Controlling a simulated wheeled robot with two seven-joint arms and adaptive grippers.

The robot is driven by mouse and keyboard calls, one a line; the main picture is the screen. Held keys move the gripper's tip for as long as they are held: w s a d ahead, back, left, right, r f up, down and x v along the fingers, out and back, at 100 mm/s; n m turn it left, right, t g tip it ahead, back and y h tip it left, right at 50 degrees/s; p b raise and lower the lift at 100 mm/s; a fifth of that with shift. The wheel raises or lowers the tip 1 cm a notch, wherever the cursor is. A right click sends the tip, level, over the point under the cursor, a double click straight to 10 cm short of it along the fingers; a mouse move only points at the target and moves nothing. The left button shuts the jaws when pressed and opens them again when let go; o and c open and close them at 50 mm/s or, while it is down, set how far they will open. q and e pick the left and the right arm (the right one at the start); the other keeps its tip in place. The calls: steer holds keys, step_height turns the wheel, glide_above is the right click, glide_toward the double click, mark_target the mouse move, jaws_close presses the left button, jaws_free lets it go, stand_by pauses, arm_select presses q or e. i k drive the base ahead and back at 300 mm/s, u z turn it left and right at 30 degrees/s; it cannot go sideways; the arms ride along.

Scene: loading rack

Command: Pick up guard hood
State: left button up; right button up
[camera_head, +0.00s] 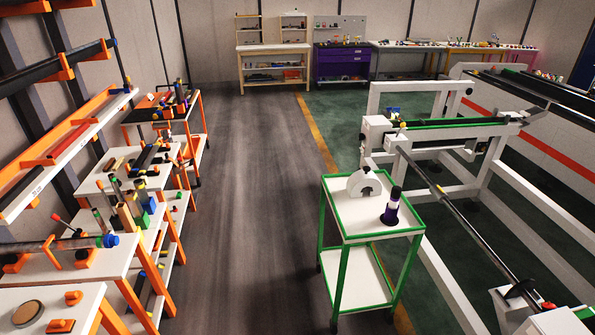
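A white, half-round piece with a dark hole near its middle (365,184), which looks like the guard hood, stands upright on the top shelf of a small green-framed cart (345,232). A dark purple and white bottle-shaped object (391,207) stands to its right on the same shelf, apart from it. Neither of my grippers shows in the head view.
A long white machine frame (440,275) with a dark bar stands right of the cart. Orange-framed benches (105,265) crowded with parts and a wall rack line the left. A grey floor aisle (245,200) between is clear. Workbenches (275,65) stand at the back.

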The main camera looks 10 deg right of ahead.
mark_target(359, 180)
steer(key=u, duration=0.5)
steer(key=i, duration=1.3)
steer(key=z, duration=0.55)
